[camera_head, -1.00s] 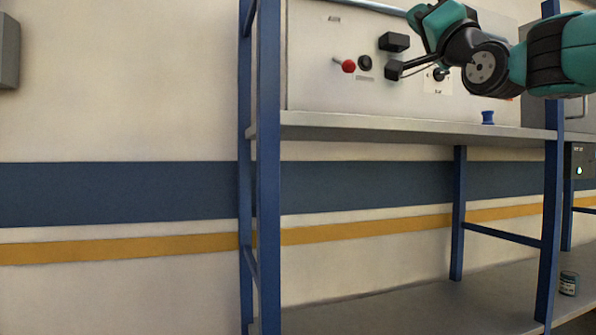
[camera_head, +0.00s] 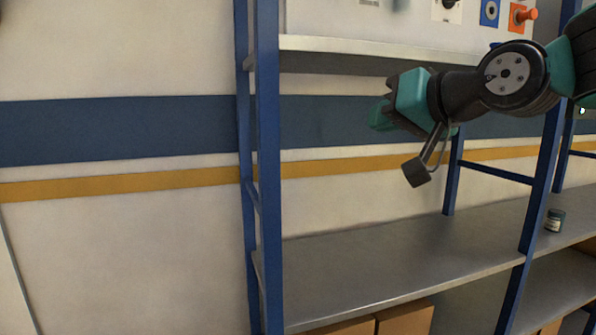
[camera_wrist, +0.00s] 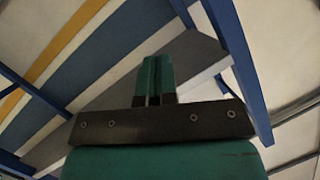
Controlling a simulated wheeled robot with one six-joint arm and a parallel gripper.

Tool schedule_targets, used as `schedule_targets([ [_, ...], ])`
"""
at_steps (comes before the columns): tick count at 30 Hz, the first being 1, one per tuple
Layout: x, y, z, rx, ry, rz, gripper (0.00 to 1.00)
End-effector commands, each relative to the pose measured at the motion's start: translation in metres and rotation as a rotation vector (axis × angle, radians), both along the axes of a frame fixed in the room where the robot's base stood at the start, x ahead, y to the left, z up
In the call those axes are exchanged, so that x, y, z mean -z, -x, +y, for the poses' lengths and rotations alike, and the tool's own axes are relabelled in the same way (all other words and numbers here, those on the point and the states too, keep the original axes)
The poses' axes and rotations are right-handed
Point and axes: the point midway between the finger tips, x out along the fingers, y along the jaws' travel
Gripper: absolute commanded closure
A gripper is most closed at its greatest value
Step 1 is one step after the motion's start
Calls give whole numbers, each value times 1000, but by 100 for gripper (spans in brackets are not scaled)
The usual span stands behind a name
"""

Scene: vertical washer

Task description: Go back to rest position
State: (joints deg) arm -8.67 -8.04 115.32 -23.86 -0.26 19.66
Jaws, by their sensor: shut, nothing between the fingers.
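My gripper (camera_head: 380,116) is teal and black and hangs in front of the blue-posted rack, between its upper and lower shelves in the head view. It points left, and its fingers are small there. In the wrist view, the two teal fingers (camera_wrist: 155,78) stand side by side, closed together with nothing between them. The grey underside of a shelf shows behind them. A black block on a short bracket hangs below my wrist in the head view.
The upper shelf (camera_head: 340,47) carries a white panel with an orange knob (camera_head: 524,15). The lower shelf (camera_head: 400,255) is mostly bare, with a small can (camera_head: 555,220) at right. Cardboard boxes (camera_head: 405,318) sit underneath. A blue post (camera_head: 268,170) stands left of my gripper.

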Motion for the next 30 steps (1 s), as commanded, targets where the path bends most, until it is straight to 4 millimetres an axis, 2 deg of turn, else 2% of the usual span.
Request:
schedule_targets([
  [1,36,22,5,-45,77,95,100],
  [3,82,56,8,-117,188,222,100],
  [5,119,88,8,-186,278,327,100],
  [6,141,110,7,-234,335,394,100],
  [9,185,163,0,-353,460,543,100],
  [12,214,207,-9,-456,550,655,100],
  [15,230,237,-17,-527,608,727,100],
  [18,237,251,-22,-562,634,762,100],
  [30,238,253,-23,-568,639,769,100],
])
